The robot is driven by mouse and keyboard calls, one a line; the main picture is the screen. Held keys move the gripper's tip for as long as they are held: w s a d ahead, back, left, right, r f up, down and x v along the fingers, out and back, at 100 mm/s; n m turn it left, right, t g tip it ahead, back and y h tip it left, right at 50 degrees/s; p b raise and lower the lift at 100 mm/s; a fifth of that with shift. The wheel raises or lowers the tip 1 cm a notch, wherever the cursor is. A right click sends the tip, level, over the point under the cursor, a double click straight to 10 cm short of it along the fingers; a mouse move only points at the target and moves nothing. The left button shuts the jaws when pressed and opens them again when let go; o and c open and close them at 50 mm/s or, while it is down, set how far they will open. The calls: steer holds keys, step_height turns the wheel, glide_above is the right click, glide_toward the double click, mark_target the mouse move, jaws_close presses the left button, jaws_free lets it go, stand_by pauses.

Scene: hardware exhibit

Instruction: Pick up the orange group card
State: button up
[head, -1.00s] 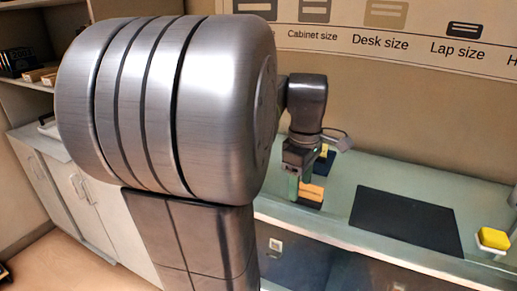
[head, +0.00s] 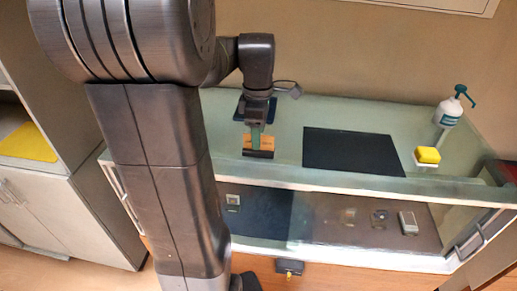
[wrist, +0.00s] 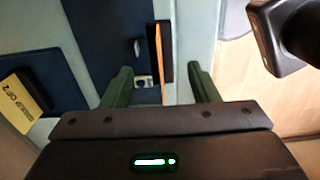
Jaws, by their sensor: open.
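The orange card (head: 260,143) stands upright in a dark base on the glass counter in the head view. In the wrist view the orange card (wrist: 158,50) shows edge-on as a thin strip, so its print cannot be read there. My gripper (head: 256,132) points down at the card and partly covers it in the head view. In the wrist view my gripper (wrist: 161,80) is open, with its green fingers to either side of the card's line. I see no contact, and the height gap is unclear. A yellow card (wrist: 21,100) with "GROUP" lettering lies to the left.
On the counter, a black mat (head: 350,151), a yellow sponge (head: 428,155) on a white dish and a pump bottle (head: 450,110) lie to the right. Small devices sit inside the glass case below.

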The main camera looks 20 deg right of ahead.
step_height(320, 180, down, 5)
steer(key=shift+s+r+p, duration=0.1)
steer(key=shift+r+p, duration=0.1)
steer(key=shift+p, duration=0.15)
steer(key=shift+c, duration=0.4)
steer(key=c, duration=1)
steer(key=shift+r, duration=0.15)
